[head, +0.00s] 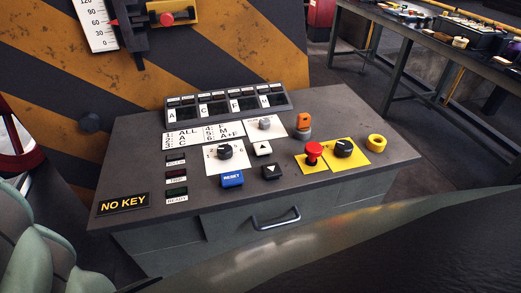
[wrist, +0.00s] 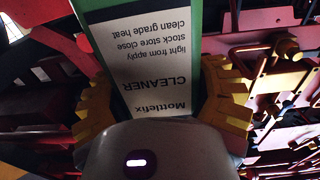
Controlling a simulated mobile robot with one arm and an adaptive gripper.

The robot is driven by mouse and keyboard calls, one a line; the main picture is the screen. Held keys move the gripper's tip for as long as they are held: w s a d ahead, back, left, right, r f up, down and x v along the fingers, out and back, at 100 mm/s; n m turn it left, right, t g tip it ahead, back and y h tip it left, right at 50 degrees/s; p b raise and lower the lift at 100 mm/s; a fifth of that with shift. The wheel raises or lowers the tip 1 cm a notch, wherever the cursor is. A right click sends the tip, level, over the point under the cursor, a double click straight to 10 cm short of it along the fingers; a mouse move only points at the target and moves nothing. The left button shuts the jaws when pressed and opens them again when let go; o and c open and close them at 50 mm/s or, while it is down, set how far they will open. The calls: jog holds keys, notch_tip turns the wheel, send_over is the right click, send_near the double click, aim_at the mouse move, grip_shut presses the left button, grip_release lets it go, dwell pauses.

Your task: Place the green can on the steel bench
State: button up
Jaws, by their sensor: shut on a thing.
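The green can (wrist: 150,55) fills the middle of the wrist view. It has a white label that reads "Mottlefix CLEANER", seen upside down. My gripper (wrist: 162,100) is shut on it, with one yellow finger on each side of the can. The can's far end runs out of the top of the wrist view. Neither the can nor my gripper can be made out in the head view. A long bench (head: 432,42) with grey legs stands at the upper right of the head view; I cannot tell if it is the steel bench.
A grey control desk (head: 130,160) with buttons, knobs and a "NO KEY" sign stands close in front. A yellow and black striped panel (head: 230,50) rises behind it. Several items lie on the long bench. Red machinery (wrist: 285,75) surrounds the can in the wrist view.

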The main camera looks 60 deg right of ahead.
jog(key=shift+s+f+p, duration=0.1)
jog(key=shift+f+p, duration=0.25)
jog(key=shift+f, duration=1.05)
jog(key=shift+f, duration=0.2)
jog(key=o, duration=1.4)
